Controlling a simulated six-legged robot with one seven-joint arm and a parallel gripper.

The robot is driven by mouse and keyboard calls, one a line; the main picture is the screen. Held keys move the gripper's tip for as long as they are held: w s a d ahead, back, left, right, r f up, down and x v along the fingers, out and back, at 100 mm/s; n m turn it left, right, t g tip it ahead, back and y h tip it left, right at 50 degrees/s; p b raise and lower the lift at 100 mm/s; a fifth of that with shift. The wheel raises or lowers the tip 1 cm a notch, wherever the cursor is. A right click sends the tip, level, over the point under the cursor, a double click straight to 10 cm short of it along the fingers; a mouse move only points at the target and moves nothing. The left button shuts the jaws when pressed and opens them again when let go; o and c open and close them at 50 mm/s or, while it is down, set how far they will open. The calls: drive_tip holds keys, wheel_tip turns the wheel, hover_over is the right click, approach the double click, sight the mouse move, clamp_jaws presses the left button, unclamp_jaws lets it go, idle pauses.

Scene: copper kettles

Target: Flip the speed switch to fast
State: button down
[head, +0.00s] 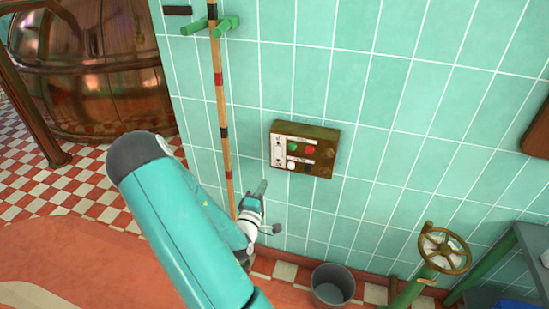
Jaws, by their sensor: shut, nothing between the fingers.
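A brown metal control box (324,140) is mounted on the green tiled wall. On its face are a green button (292,145), a red button (310,150), a pale plate (278,153) at the left, and small white and dark parts along the bottom. The parts are too small to tell which is the speed switch or how it is set. My gripper (262,187) is shut and empty, below and left of the box, apart from it. My teal arm reaches up from the bottom and hides part of the floor and wall.
A wooden pole (222,110) with coloured bands stands against the wall left of the box, close to my gripper. A grey bucket (333,284) stands on the floor below. A handwheel (445,250) on a green pipe is at right. A copper kettle (95,70) is at upper left.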

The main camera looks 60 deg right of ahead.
sight(277, 150)
drive_tip(key=shift+d, duration=0.1)
drive_tip(key=x, duration=1.3)
drive_tip(key=shift+w+d+r, duration=0.1)
drive_tip(key=shift+d, duration=0.3)
drive_tip(key=shift+d+r+y, duration=0.1)
drive_tip(key=shift+d+y, duration=0.1)
drive_tip(key=shift+y, duration=0.1)
